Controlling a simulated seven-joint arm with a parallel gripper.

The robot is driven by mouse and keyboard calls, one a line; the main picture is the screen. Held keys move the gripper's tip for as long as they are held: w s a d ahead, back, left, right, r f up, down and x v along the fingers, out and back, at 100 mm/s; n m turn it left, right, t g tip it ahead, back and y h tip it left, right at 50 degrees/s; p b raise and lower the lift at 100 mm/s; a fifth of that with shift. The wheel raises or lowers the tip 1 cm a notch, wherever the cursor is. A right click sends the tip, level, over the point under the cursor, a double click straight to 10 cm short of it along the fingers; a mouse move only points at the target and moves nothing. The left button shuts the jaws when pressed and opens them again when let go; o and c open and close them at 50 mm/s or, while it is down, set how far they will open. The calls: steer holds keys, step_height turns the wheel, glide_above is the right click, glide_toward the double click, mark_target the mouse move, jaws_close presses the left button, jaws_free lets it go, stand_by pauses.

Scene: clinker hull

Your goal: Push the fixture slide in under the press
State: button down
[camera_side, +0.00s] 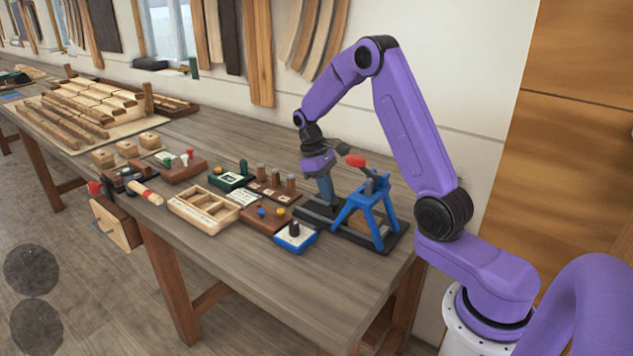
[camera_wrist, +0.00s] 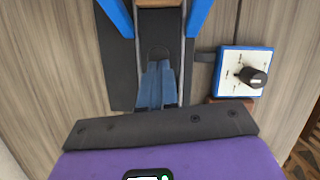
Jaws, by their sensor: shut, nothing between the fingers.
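The press (camera_side: 366,212) is a blue frame with a red-knobbed lever, on a dark base plate (camera_side: 390,243) at the table's right end. Its blue legs show at the top of the wrist view (camera_wrist: 199,15). The fixture slide (camera_wrist: 158,25) is a dark strip between two pale rails, running up between the legs, with a rounded dark part near my fingertips. My gripper (camera_wrist: 157,68) is shut and empty, pointing down over the rails in front of the press. It also shows in the side view (camera_side: 327,198). I cannot tell whether the fingertips touch the slide.
A blue box with a black knob (camera_side: 295,236) stands close beside the base plate; it also shows in the wrist view (camera_wrist: 244,72). A brown box with knobs (camera_side: 266,218), a block with several pegs (camera_side: 272,187) and a wooden compartment tray (camera_side: 203,210) lie further left.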

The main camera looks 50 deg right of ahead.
steer(key=shift+w, duration=0.3)
steer(key=w, duration=0.3)
steer(key=shift+w+a+r, duration=0.25)
steer(key=shift+a+r, duration=0.1)
steer(key=shift+a+v, duration=0.25)
steer(key=shift+v, duration=4.75)
steer(key=s+a+r+n+t, duration=0.1)
steer(key=s+a+n, duration=0.2)
steer(key=s+a, duration=0.5)
steer(key=s+a+r+n+t, duration=0.1)
steer(key=s+a+n+t, duration=0.3)
steer(key=a, duration=0.6)
steer(key=s+f+n, duration=0.2)
steer(key=s, duration=0.9)
steer(key=s+f+n+g+y, duration=0.1)
steer(key=s+f, duration=0.1)
steer(key=s, duration=1)
steer(key=shift+s+n, duration=0.25)
steer(key=shift+n, duration=0.15)
